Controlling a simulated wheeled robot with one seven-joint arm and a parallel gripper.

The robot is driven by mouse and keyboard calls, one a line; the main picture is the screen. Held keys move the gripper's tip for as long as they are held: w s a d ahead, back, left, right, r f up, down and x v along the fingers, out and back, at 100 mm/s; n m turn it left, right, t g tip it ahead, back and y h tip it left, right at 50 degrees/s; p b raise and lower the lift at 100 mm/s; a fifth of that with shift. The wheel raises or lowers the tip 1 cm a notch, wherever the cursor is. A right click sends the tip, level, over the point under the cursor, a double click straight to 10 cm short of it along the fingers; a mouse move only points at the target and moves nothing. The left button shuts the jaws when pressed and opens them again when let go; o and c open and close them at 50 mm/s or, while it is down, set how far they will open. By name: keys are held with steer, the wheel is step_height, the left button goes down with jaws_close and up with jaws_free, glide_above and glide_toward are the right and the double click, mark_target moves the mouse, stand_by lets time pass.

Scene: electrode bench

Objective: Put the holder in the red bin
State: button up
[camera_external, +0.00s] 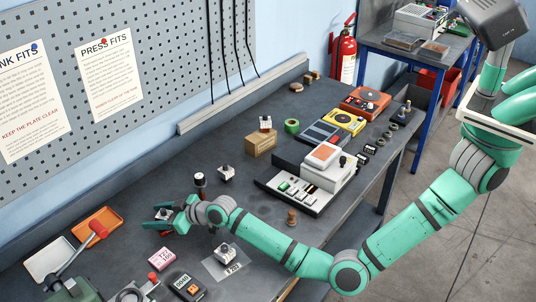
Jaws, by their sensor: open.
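My gripper (164,215) is open, low over the near-left part of the dark bench, with its fingers pointing left. I cannot tell whether anything lies between the fingers. Several small grey-white blocks with dark tops look like holders: one holder (226,173) stands right of and beyond my gripper, another (265,124) sits on a cardboard box, and a third (224,251) stands on a pale plate. Which one the task means is unclear. Red bins (452,88) show partly under the blue-legged table at the back right. An orange tray (98,224) lies at the left.
A dark-topped upright tool (199,182) stands just beyond my gripper. A white tray (48,259), a lever press (75,270) and a pink note (161,258) are near the left. A fire extinguisher (345,55) hangs behind.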

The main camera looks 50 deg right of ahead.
steer(key=v, duration=1.1)
steer(key=shift+s+d+r, duration=0.1)
steer(key=shift+s+r, duration=0.1)
steer(key=shift+s, duration=0.05)
